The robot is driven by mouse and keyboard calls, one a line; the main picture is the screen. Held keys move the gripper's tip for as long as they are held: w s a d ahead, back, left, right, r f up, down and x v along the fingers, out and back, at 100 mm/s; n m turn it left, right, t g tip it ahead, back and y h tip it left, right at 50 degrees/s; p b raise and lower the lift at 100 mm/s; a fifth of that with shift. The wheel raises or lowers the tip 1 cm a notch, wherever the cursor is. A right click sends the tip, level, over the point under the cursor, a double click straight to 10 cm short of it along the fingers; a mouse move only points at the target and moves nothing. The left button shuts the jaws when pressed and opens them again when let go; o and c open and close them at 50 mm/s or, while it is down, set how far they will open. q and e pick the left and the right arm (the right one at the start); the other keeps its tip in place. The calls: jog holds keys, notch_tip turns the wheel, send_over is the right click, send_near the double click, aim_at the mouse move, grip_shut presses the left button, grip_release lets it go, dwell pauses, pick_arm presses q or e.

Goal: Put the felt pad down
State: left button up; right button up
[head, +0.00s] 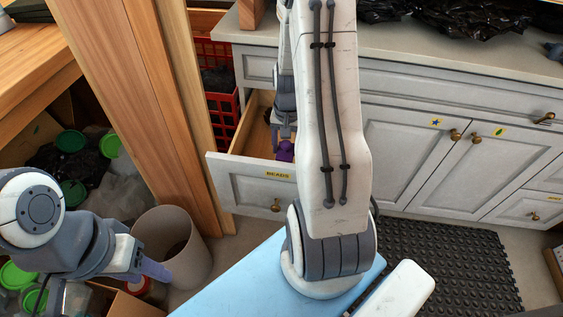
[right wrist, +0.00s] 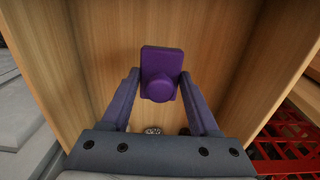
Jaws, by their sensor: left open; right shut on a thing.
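The purple felt pad (right wrist: 161,62), a rectangular block with a round knob, is between the fingers of my right gripper (right wrist: 160,86) in the right wrist view. The right gripper is shut on it, inside the open wooden drawer (right wrist: 225,30). In the head view, a small part of the purple pad (head: 286,151) shows beside my right arm, within the drawer labelled BEADS (head: 240,180). My arm hides much of the drawer there. I cannot tell whether the pad touches the drawer floor. My left gripper (head: 150,270) is open and empty at lower left, apart from the drawer.
A small patterned thing (right wrist: 152,130) lies in the drawer near the gripper. Red crates (head: 220,115) stand left of the drawer. A wooden post (head: 160,90) and a grey bin (head: 175,250) stand further left. The grey countertop (head: 420,55) runs above the drawers.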

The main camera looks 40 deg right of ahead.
aim_at(285, 159)
jog(key=shift+f+b, duration=0.75)
jog(key=shift+f, duration=1.7)
jog(key=shift+f, duration=0.1)
jog(key=shift+f, duration=0.15)
jog(key=o, duration=1.4)
jog(key=shift+c, duration=0.2)
